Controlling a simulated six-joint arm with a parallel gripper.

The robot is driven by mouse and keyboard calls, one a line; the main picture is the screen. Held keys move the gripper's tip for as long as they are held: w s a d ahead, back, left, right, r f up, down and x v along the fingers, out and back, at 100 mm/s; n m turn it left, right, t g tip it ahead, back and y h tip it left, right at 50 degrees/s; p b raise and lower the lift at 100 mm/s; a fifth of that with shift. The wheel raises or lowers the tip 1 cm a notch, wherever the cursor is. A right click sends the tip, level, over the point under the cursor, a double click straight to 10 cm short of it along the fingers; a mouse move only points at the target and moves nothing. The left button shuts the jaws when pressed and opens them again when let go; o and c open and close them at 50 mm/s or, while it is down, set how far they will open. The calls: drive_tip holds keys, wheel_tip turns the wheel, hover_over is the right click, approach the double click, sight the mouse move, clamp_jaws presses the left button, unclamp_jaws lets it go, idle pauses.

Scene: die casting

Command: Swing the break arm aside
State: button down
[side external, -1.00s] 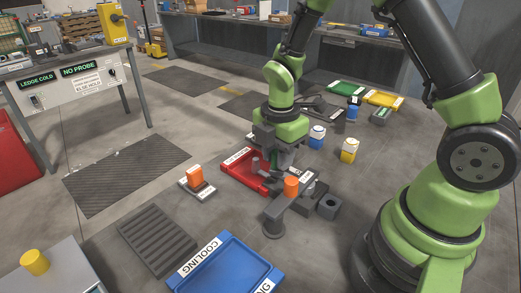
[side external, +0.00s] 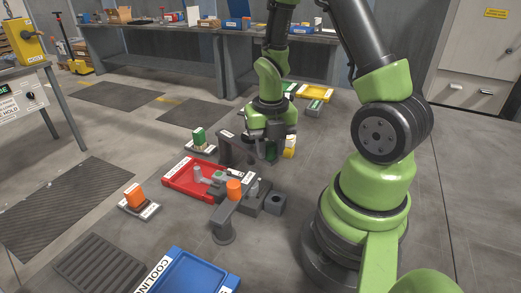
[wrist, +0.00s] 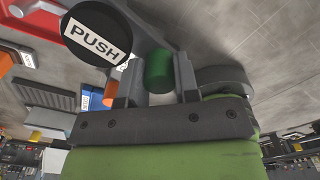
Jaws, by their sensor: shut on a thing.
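My gripper (wrist: 158,88) points down behind the red tray (side external: 190,186). In the wrist view its jaws are shut around a green cylindrical knob (wrist: 158,68). A grey bar (wrist: 150,28) runs close by the knob, with a round black pad marked PUSH (wrist: 96,33) near it; this looks like the break arm. In the side view my gripper (side external: 268,145) stands beside a dark arched piece (side external: 236,152). The knob's lower end and its joint to the bar are hidden.
An orange block on a stand (side external: 134,195) and a green block (side external: 199,137) stand left. A blue COOLING tray (side external: 187,275) lies in front.

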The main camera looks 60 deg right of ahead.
drive_tip(key=shift+s+d+n, duration=0.1)
drive_tip(key=shift+d+n, duration=0.2)
drive_tip(key=shift+d, duration=0.15)
drive_tip(key=c, duration=0.8)
unclamp_jaws()
drive_tip(key=shift+c, duration=0.2)
wheel_tip(320, 180, up, 10)
